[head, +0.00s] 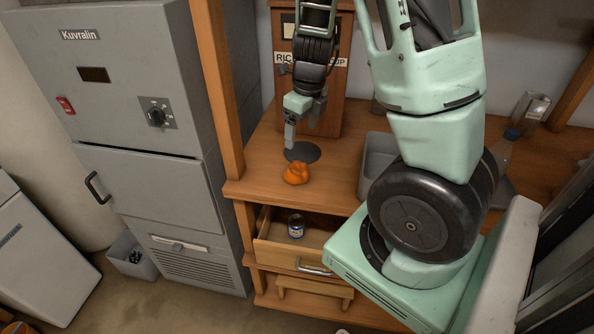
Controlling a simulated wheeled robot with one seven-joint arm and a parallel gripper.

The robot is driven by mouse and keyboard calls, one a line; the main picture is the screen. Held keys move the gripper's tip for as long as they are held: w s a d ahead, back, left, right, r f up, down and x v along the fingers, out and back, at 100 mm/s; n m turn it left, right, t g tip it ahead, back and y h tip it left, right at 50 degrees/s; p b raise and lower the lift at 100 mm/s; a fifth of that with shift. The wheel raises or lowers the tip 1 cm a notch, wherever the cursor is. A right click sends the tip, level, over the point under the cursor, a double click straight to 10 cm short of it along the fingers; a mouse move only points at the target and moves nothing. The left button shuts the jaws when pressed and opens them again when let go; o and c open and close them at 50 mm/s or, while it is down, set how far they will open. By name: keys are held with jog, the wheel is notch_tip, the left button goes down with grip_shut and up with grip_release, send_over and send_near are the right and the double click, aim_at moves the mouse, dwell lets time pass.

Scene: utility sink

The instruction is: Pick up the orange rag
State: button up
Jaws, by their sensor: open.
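The orange rag (296,173) lies crumpled in a small heap on the wooden counter, near its front left corner. My gripper (301,135) hangs above the counter, a little behind the rag. Its fingers point down and it is open, with nothing between them. The fingers look apart from the rag; their exact height above the counter is hard to tell.
A dark round disc (302,152) lies behind the rag. A grey bin (376,158) stands to its right. Below, an open drawer (272,250) holds a small jar (296,226). A wooden post (218,90) rises at the left.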

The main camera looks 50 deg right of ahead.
jog(key=b, duration=0.2)
send_over(296, 171)
jog(key=s, duration=0.1)
jog(key=f, duration=0.9)
jog(key=shift+s+a+f, duration=0.1)
jog(key=shift+a, duration=0.1)
jog(key=shift+w+d+f+b, duration=0.1)
jog(key=shift+w+f+b, duration=0.1)
jog(key=shift+f, duration=0.7)
jog(key=shift+w+d+f+b, duration=0.1)
jog(key=shift+w+f, duration=0.05)
jog(key=shift+f, duration=0.75)
jog(key=shift+w+d+f+b, duration=0.1)
jog(key=shift+w+f, duration=0.1)
jog(key=shift+f, duration=0.7)
jog(key=c, duration=1)
